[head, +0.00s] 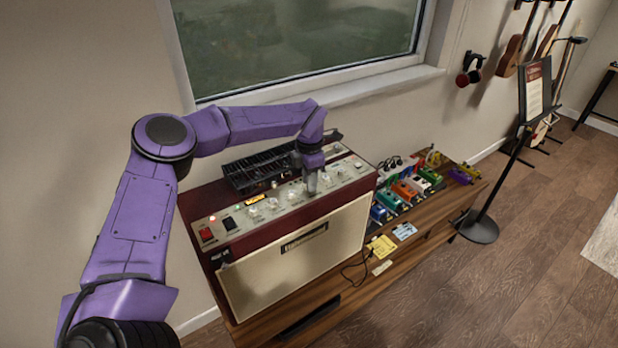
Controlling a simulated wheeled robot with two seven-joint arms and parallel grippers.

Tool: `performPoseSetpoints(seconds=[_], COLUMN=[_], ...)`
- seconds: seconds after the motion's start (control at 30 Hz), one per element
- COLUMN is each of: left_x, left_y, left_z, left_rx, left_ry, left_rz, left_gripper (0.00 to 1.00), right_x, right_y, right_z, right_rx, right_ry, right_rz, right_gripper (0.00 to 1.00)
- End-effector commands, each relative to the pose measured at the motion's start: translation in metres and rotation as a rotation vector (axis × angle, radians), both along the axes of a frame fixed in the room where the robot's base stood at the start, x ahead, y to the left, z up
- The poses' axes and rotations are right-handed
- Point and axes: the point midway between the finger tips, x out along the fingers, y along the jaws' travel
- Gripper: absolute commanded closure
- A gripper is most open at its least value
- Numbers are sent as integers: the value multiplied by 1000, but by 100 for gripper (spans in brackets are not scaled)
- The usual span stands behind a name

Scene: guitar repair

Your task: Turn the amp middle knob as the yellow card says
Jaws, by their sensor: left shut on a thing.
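The amp (290,262) has a cream front and a dark red top, and stands on a wooden cabinet under the window. Its control panel carries a row of pale knobs, a red light and switches. My left gripper (311,188) points down at the middle of that row and is shut on the amp middle knob, which its fingers hide. The knob's pointer is not visible. The yellow card (381,246) lies flat on the cabinet to the right of the amp; its writing is too small to read. My right gripper is not in view.
A dark slotted unit (262,170) sits on the amp behind the knobs. Colourful pedals (408,190) crowd the cabinet to the right. A blue card (404,231) and a cable lie near the yellow card. A music stand (480,226) stands farther right, with open floor in front.

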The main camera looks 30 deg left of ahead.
Motion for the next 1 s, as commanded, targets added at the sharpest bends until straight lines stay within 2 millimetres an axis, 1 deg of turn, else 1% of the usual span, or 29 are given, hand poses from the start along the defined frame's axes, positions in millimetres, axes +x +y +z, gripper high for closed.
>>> performPoseSetpoints(seconds=[0.03,0.6,0.63,0.67,0.7,1.0], left_x=[-3,-3,-3,-3,-3,-1], left_y=[-1,-1,-1,-1,-1,0], left_z=[-6,-6,-6,-6,-5,-1], left_rx=[-2,-1,-1,-1,-1,0], left_ry=[15,16,16,14,13,4], left_rz=[-12,-39,-39,-39,-39,-37], left_gripper=[100,100,69,59,53,53], right_x=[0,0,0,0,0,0], right_y=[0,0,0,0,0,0], right_z=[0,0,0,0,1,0], right_rx=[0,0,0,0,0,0], right_ry=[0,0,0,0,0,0], right_rz=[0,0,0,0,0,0], right_gripper=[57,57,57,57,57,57])
